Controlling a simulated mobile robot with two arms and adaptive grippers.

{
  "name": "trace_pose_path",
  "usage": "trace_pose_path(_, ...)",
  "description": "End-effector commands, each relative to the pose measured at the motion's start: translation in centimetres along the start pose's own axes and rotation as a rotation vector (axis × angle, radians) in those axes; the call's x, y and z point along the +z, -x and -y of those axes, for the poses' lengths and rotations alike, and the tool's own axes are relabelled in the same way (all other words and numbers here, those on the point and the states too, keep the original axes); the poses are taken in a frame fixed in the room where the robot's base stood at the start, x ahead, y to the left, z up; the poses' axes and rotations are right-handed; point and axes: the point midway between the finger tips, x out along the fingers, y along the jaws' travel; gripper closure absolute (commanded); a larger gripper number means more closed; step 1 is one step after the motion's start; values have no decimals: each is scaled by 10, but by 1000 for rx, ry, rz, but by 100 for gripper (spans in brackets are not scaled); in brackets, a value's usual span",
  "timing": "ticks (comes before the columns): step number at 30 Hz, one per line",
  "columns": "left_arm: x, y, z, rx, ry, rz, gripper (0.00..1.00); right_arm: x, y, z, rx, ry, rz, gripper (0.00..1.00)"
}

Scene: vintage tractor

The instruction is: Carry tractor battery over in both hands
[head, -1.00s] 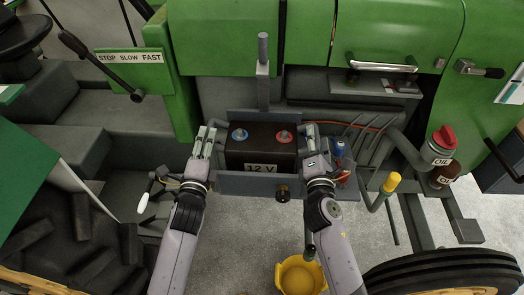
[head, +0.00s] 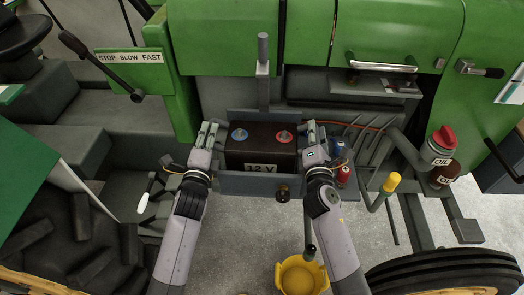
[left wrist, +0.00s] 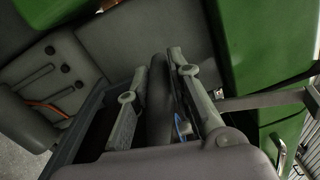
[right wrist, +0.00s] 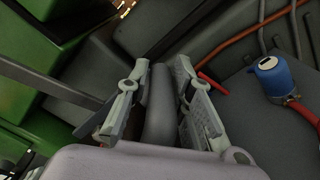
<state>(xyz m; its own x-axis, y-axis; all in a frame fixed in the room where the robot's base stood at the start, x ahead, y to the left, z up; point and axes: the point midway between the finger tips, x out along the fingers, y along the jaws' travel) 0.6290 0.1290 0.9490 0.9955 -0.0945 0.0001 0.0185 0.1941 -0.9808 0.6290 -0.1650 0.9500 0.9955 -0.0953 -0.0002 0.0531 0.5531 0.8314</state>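The tractor battery (head: 260,147), a dark box labelled 12 V with a blue and a red terminal on top, sits in a grey tray (head: 240,184) on the tractor's side. My left gripper (head: 208,130) is at its left side and my right gripper (head: 314,131) at its right side. In the left wrist view, two open fingers stand either side of a dark grey handle (left wrist: 160,95). In the right wrist view, the open fingers likewise flank a grey handle (right wrist: 160,100). Narrow gaps seem to show beside both handles; any contact is unclear.
A grey upright post (head: 263,75) rises behind the battery. A blue-topped part (head: 339,150) is close to the right gripper. A yellow-capped pipe (head: 391,183) and OIL cans (head: 440,145) stand further right. A yellow bucket (head: 300,276) is on the floor below.

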Motion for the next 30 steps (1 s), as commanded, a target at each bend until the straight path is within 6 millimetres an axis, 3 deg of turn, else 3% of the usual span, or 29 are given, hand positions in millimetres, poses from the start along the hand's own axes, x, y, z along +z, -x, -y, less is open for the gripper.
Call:
trace_pose_path(8, 0, 0, 0, 0, 0, 0, 100, 0, 0, 0, 0, 0, 0, 100)
trace_pose_path(30, 0, 0, 0, 0, 0, -1, 100, 0, 0, -1, 2, 1, 0, 100)
